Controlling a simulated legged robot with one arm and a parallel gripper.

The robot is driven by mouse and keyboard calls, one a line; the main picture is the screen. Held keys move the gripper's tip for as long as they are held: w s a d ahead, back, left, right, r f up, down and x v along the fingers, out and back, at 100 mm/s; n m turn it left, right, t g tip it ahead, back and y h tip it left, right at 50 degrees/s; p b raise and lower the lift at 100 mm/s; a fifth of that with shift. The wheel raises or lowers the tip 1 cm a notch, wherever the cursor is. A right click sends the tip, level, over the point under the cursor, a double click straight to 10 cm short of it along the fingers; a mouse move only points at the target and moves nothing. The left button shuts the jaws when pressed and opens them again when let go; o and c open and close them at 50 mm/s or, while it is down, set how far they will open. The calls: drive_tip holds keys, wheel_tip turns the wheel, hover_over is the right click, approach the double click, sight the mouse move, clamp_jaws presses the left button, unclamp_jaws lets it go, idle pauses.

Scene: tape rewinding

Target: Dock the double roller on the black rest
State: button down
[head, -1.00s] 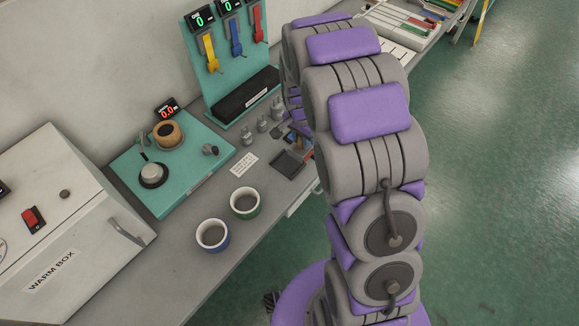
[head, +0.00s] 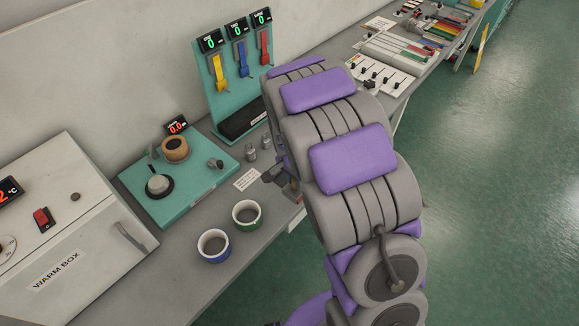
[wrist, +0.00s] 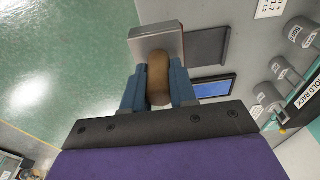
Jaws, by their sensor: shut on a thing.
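My gripper (wrist: 158,88), with blue fingers, is shut on a brown rounded grip in the wrist view. A grey block-shaped head sits at its far end, and I take this held piece to be the double roller (wrist: 158,40). Its rollers cannot be made out. A dark flat square (wrist: 208,46) lies just right of the head and may be the black rest; I cannot tell whether they touch. In the head view, my arm hides most of the gripper and this square.
A blue pad in a black frame (wrist: 212,88) and several grey weights (wrist: 281,67) lie to the right in the wrist view. In the head view, two cups (head: 213,246) (head: 246,215), a teal base (head: 184,183) and a warm box (head: 70,240) stand to the left.

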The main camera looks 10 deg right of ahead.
drive_tip(key=shift+w+f+b, duration=0.3)
drive_tip(key=shift+w+f, duration=0.4)
drive_tip(key=shift+w, duration=0.85)
drive_tip(key=shift+w+f+b, duration=0.25)
drive_tip(key=shift+w+f, duration=0.5)
drive_tip(key=shift+w, duration=0.85)
drive_tip(key=shift+w+f+b, duration=0.3)
drive_tip(key=shift+w+f, duration=0.4)
drive_tip(key=shift+w, duration=0.85)
